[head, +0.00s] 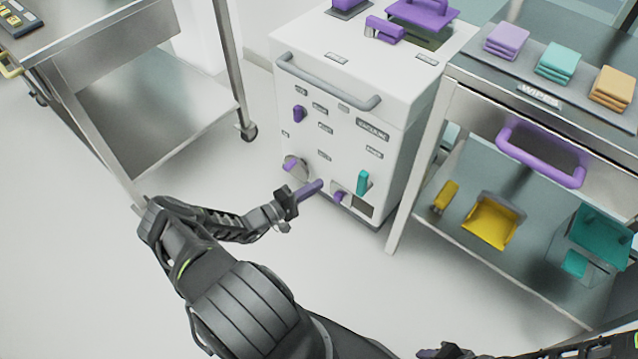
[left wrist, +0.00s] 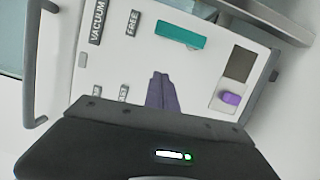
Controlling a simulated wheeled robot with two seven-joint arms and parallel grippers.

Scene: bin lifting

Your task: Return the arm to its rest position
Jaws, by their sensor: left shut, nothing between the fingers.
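My left gripper (head: 310,189) reaches in from the lower left in the head view. Its purple fingers are shut together with nothing between them, in front of the lower part of a white cabinet (head: 330,95). In the left wrist view the closed purple fingers (left wrist: 161,92) point at the cabinet's front panel (left wrist: 120,70). I cannot tell the exact gap between fingertips and panel. My right gripper (head: 430,352) shows only partly at the bottom edge of the head view, and its finger state is unclear.
The panel has a teal lever (head: 362,182), purple knobs (head: 298,114) and a grey handle (head: 330,82). A metal cart (head: 150,100) stands left. A shelf cart at right holds folded wipes (head: 556,62) and a yellow dustpan (head: 490,222). Floor between is clear.

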